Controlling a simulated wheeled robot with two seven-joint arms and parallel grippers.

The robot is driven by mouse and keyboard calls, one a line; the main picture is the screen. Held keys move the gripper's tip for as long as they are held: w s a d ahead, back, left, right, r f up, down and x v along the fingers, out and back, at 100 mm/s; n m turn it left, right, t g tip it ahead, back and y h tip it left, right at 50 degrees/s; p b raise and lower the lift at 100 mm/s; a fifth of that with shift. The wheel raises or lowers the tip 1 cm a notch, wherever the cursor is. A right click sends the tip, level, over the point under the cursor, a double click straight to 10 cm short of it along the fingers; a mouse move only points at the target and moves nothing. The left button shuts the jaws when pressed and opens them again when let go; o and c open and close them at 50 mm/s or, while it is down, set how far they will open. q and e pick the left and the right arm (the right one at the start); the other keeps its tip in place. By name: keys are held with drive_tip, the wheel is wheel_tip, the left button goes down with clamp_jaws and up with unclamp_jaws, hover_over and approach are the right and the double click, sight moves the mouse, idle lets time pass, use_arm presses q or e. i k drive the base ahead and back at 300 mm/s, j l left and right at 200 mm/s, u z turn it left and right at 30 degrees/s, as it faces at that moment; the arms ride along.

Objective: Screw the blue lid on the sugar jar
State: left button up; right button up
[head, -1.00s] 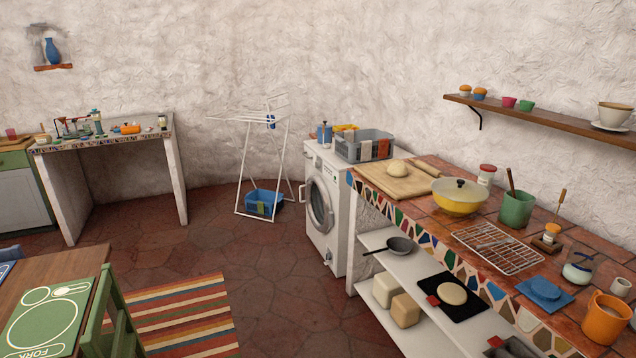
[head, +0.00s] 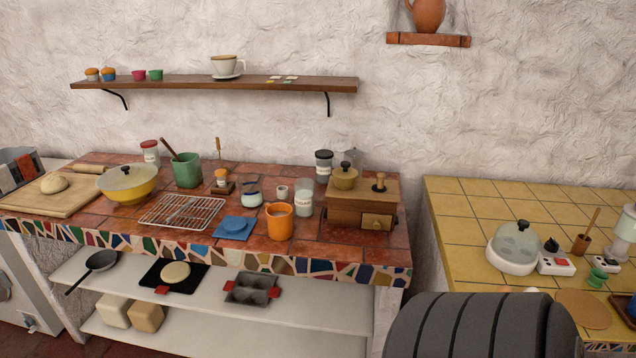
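A blue round lid (head: 238,222) appears to lie on a blue cloth (head: 228,235) near the front of the mosaic counter. An open glass jar (head: 304,197) with pale contents and a small label stands behind and to the right of it; the label is too small to read. A wider glass vessel (head: 249,192) with white and dark blue in its lower part stands just behind the cloth. I cannot tell for sure which of these is the sugar jar. Neither of my grippers is in view.
An orange mug (head: 279,222) stands right of the cloth, a wire rack (head: 181,211) left of it. A wooden grinder box (head: 362,207) fills the counter's right end. A black-lidded jar (head: 324,166) stands behind. A yellow-tiled counter (head: 462,214) lies further right, across a gap.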

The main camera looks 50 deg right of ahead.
sight(304, 198)
drive_tip(key=z, duration=0.4)
drive_tip(key=l+z, duration=0.1)
drive_tip(key=z, duration=0.3)
drive_tip(key=i+z, duration=0.1)
drive_tip(key=z, duration=0.3)
drive_tip(key=l+z, duration=0.1)
drive_tip(key=z, duration=0.3)
drive_tip(key=l+z, duration=0.2)
drive_tip(key=z, duration=0.15)
